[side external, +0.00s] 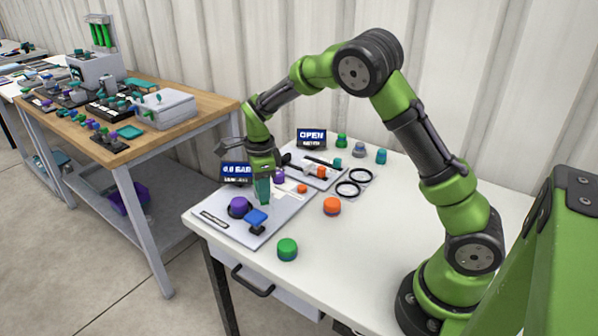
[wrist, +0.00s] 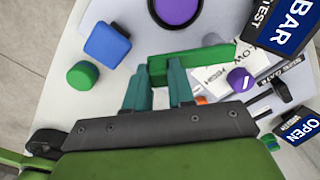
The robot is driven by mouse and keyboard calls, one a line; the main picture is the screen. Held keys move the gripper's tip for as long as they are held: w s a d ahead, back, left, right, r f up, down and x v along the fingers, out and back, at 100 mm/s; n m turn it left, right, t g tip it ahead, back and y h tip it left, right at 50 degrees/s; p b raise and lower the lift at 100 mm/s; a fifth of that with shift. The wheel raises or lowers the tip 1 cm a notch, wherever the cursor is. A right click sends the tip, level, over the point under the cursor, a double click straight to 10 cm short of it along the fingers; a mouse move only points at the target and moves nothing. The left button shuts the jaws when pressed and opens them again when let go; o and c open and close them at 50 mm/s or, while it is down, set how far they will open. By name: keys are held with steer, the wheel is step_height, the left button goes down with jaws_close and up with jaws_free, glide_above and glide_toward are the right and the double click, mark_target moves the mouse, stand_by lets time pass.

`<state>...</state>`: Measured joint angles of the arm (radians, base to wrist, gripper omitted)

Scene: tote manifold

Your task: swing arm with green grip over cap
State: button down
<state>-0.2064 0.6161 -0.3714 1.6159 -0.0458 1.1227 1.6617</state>
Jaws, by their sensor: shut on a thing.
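My gripper (side external: 262,200) points down over the grey plate (side external: 228,236) on the white table. In the wrist view my gripper (wrist: 160,70) has its teal fingers shut on the green grip (wrist: 205,62), a long green bar. The swing arm itself cannot be made out behind the fingers. A round purple cap (side external: 239,207) sits on the plate just left of my fingers; it also shows at the top of the wrist view (wrist: 177,8), apart from the green grip. A blue square-topped part (side external: 256,217) stands beside the cap.
An orange knob (side external: 331,206) and a green knob (side external: 287,249) stand on the table. A display reading OPEN (side external: 311,138) and a BAR display (side external: 236,171) stand behind. Two black rings (side external: 348,190) lie to the right.

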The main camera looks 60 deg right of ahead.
steer(key=w+a+m, duration=0.1)
steer(key=m, duration=0.1)
steer(key=w+a+m, duration=0.1)
steer(key=m, duration=0.1)
steer(key=shift+w+m, duration=0.15)
steer(key=shift+m, duration=0.15)
steer(key=w+m, duration=0.2)
steer(key=m, duration=0.1)
steer(key=shift+a, duration=0.4)
steer(key=shift+w+a+m, duration=0.1)
steer(key=shift+w+m, duration=0.75)
steer(key=shift+m, duration=0.65)
steer(key=shift+w, duration=0.1)
steer(key=c, duration=1)
jaws_free()
steer(key=shift+o, duration=0.2)
steer(key=shift+r, duration=0.1)
step_height(320, 180, up, 17)
